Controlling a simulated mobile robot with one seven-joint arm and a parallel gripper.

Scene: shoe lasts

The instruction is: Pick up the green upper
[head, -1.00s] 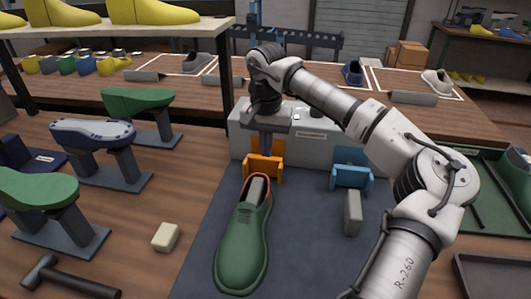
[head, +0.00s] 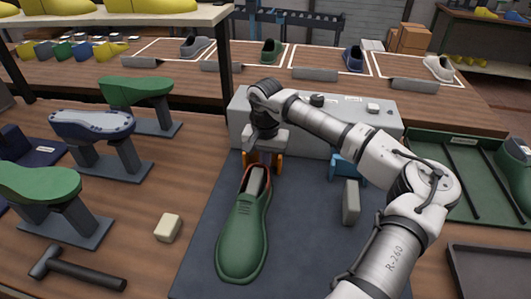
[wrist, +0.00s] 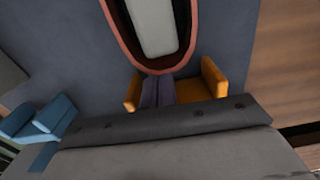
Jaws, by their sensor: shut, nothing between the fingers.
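A green shoe upper (head: 243,230) lies on the dark mat, toe toward me, with a pale block-like form inside its opening. The wrist view shows its reddish rim (wrist: 127,50) and the pale form (wrist: 155,25). A smaller green shoe (head: 271,52) stands in a marked bay on the back table. My gripper (wrist: 157,80) is shut and empty, low at the heel end of the near upper, between the two sides of an orange holder (wrist: 222,80). Whether the fingertips touch the heel I cannot tell. In the head view my wrist hides most of the holder.
A blue holder (head: 346,168) and a grey upright block (head: 351,202) stand right of the upper. A grey box (head: 360,135) is behind the mat. A beige block (head: 168,228), a hammer (head: 80,270) and lasts on stands (head: 92,125) are at left.

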